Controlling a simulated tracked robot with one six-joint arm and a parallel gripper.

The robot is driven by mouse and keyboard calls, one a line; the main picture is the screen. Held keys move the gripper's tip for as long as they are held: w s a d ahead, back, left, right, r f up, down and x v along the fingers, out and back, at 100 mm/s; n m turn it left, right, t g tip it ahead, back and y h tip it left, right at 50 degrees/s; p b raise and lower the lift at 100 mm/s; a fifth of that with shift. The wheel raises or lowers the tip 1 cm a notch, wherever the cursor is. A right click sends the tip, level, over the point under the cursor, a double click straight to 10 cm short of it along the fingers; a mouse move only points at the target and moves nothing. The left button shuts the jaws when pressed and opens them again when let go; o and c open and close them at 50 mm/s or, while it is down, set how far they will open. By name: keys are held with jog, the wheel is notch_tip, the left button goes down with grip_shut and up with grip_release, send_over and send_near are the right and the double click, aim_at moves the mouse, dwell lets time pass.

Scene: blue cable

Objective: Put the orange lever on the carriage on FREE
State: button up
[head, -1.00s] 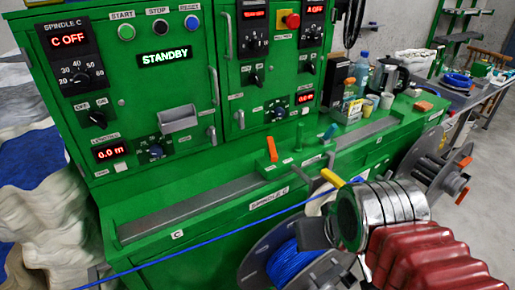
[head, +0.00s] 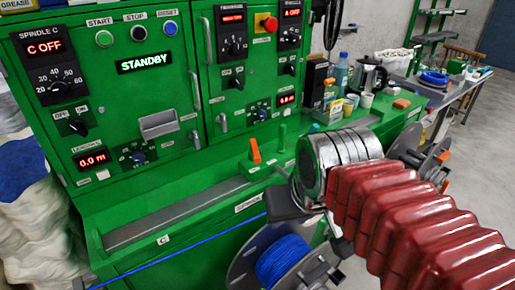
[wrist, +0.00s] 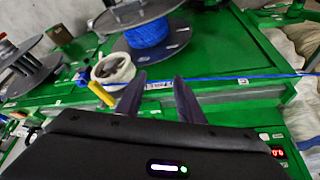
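The orange lever (head: 254,150) stands upright on the carriage (head: 268,168), on the grey rail of the green machine in the head view. Any FREE mark beside it is too small to read. My gripper (wrist: 163,80) shows in the wrist view with its two dark fingers apart and nothing between them. In the head view the dark gripper body (head: 286,200) is in front of and to the lower right of the lever, apart from it. The fingertips are hard to make out there. I cannot see the orange lever in the wrist view.
A yellow handle (wrist: 101,92) stands beside the fingers in the wrist view. The blue cable (head: 185,241) runs along the machine front to a blue spool (head: 283,260) below my gripper. The grey rail (head: 170,215) left of the carriage is clear.

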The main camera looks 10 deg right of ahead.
jog(key=w+r+g, duration=0.2)
jog(key=w+r, duration=0.8)
jog(key=w, duration=0.4)
jog(key=g, duration=0.3)
send_over(257, 153)
jog(key=shift+w+a+r+m, duration=0.1)
jog(key=shift+r+m, duration=0.15)
jog(key=shift+m, duration=0.05)
jog(key=shift+f, duration=0.1)
notch_tip(257, 153, down, 14)
jog(key=shift+r, duration=0.2)
jog(key=shift+c, duration=0.7)
grip_shut()
